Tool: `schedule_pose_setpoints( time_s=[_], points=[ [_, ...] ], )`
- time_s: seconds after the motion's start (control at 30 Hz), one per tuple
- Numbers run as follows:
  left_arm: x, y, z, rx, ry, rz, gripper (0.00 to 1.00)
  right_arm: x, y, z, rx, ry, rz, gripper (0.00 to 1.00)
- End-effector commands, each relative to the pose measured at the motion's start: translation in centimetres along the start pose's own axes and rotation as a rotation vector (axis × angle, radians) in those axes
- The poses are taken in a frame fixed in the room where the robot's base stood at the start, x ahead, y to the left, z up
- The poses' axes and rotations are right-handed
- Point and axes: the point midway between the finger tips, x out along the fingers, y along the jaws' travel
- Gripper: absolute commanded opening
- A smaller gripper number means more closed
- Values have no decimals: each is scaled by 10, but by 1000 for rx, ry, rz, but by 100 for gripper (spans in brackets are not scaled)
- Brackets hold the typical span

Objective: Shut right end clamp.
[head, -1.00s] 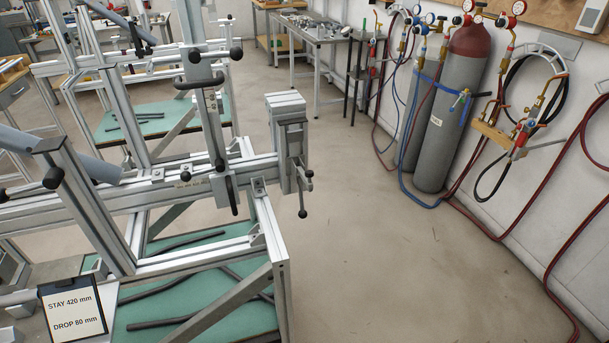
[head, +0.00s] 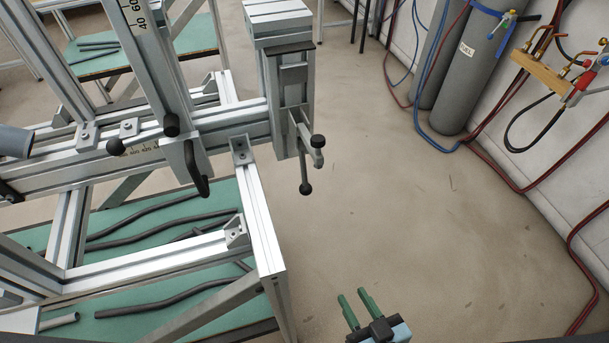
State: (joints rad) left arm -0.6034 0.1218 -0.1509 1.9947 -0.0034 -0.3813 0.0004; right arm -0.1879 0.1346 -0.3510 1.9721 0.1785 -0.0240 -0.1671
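The right end clamp (head: 290,112) is at the right end of the jig's horizontal rail in the head view. It is a grey metal block with a lever (head: 304,160) on its right side. The lever has black ball knobs, and its long arm hangs down. I cannot tell the state of its jaws. My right gripper (head: 358,305) is at the bottom, with two green fingers apart and nothing between them. It is below and to the right of the clamp, well apart from it. My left gripper is not in view.
The jig's aluminium frame (head: 262,235) fills the left, with dark bent tubes (head: 165,222) on a green shelf. An upright with a scale and a black handle (head: 196,168) stands left of the clamp. Grey gas cylinders (head: 468,70) and hoses line the right wall. The floor between is clear.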

Motion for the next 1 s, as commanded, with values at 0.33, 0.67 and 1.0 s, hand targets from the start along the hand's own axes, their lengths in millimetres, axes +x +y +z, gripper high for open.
schedule_pose_setpoints(
  time_s=[0.33, 0.67, 1.0],
  points=[
    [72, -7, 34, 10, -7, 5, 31, 92, -34, -102, -33, 639, -121, 31],
    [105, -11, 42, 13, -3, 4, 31, 98, -48, -165, -28, 998, -158, 31],
    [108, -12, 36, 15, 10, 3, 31, 97, -50, -177, -27, 1038, -160, 31]
  ],
)
